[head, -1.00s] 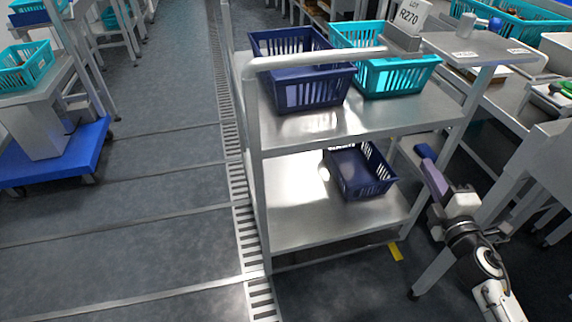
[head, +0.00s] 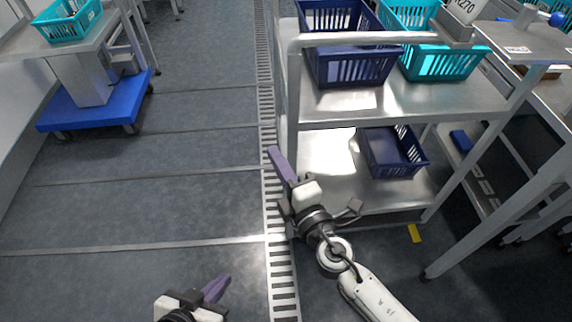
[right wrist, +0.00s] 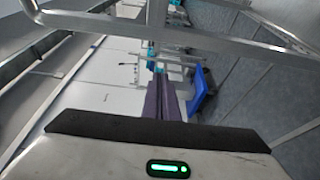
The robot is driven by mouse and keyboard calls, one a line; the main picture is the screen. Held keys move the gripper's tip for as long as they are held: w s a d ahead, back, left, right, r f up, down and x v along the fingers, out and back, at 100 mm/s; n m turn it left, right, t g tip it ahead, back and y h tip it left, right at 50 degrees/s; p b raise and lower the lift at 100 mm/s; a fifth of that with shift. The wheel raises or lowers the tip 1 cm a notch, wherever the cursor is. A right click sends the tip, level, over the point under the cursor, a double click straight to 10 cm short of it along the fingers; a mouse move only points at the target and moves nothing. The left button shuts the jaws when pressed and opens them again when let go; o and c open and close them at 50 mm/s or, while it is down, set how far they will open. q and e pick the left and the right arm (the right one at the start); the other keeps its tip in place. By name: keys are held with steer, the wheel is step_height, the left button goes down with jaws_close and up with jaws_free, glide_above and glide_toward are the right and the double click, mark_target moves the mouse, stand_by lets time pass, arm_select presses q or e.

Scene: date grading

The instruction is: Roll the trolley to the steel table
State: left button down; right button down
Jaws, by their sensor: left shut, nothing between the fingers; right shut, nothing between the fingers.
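The steel trolley (head: 440,103) stands at centre right in the head view, with two shelves and a grey push handle (head: 370,38) on its near side. Its top shelf holds a navy crate (head: 345,70) and a teal crate (head: 440,65); its lower shelf holds another navy crate (head: 393,155). My right gripper (head: 278,158) is shut and empty, in front of the trolley's near left post and below the handle. Its purple fingers show in the right wrist view (right wrist: 163,98). My left gripper (head: 218,287) is shut and empty, low over the floor. A steel-topped table (head: 525,42) stands at right.
A blue platform cart (head: 90,112) stands on the left, near a table with a teal crate (head: 70,22). A drain grate (head: 268,110) runs along the floor beside the trolley. A yellow floor mark (head: 414,233) lies by its near right leg. The aisle left of the grate is clear.

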steer(key=shift+w+d, duration=0.3)
steer(key=shift+w, duration=0.5)
steer(key=shift+w+d, duration=0.3)
steer(key=shift+w, duration=0.55)
steer(key=shift+w+d, duration=0.3)
steer(key=shift+w, duration=0.5)
